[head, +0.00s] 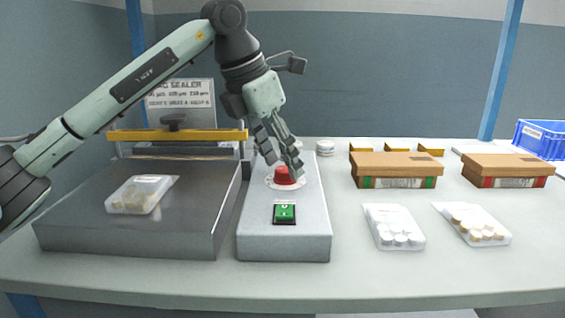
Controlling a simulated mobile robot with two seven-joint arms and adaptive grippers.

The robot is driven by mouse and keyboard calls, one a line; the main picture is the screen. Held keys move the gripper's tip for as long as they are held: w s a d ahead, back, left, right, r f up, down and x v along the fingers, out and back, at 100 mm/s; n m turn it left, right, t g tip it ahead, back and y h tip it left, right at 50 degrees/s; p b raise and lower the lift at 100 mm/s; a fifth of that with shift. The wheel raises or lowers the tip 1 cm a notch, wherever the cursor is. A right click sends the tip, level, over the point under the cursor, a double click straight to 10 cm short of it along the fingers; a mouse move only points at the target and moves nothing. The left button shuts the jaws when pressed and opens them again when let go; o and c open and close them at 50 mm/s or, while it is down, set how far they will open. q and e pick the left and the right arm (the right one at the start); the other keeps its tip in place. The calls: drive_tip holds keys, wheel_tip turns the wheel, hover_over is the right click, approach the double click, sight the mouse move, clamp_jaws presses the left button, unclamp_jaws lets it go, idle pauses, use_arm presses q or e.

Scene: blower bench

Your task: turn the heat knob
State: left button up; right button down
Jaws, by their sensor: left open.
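The heat knob (284,176) is a red dial on a pale round plate, on top of the grey control box (284,240). A green switch (284,213) sits nearer the front of the same box. My left gripper (280,166) points down just above and behind the knob, with its fingers open. One finger overlaps the knob's upper edge in the picture. I cannot tell whether it touches the knob. My right gripper is not in view.
A sealer with a yellow bar (176,135) and a metal bed holding a clear bag (140,194) stands at left. Two clear packs (393,227) (472,224) and two cardboard boxes (396,170) (507,170) lie at right. A blue crate (540,138) is far right. The front right bench is clear.

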use_arm(q)
drive_tip(key=shift+w+d+f, duration=0.2)
drive_tip(key=shift+f, duration=0.4)
drive_tip(key=c, duration=1.2)
drive_tip(key=shift+o, duration=0.2)
drive_tip(key=shift+r+m+p, duration=0.1)
drive_tip(key=shift+m+p, duration=0.25)
drive_tip(key=shift+m, duration=0.25)
drive_tip(key=m+g+p, duration=0.1)
drive_tip(key=m, duration=0.1)
drive_tip(key=shift+w+m+h, duration=0.15)
drive_tip(key=shift+m+h, duration=0.15)
drive_tip(key=shift+h, duration=0.1)
drive_tip(key=shift+m+g+p, duration=0.5)
drive_tip(key=shift+m+p, duration=0.15)
drive_tip(key=shift+m, duration=0.45)
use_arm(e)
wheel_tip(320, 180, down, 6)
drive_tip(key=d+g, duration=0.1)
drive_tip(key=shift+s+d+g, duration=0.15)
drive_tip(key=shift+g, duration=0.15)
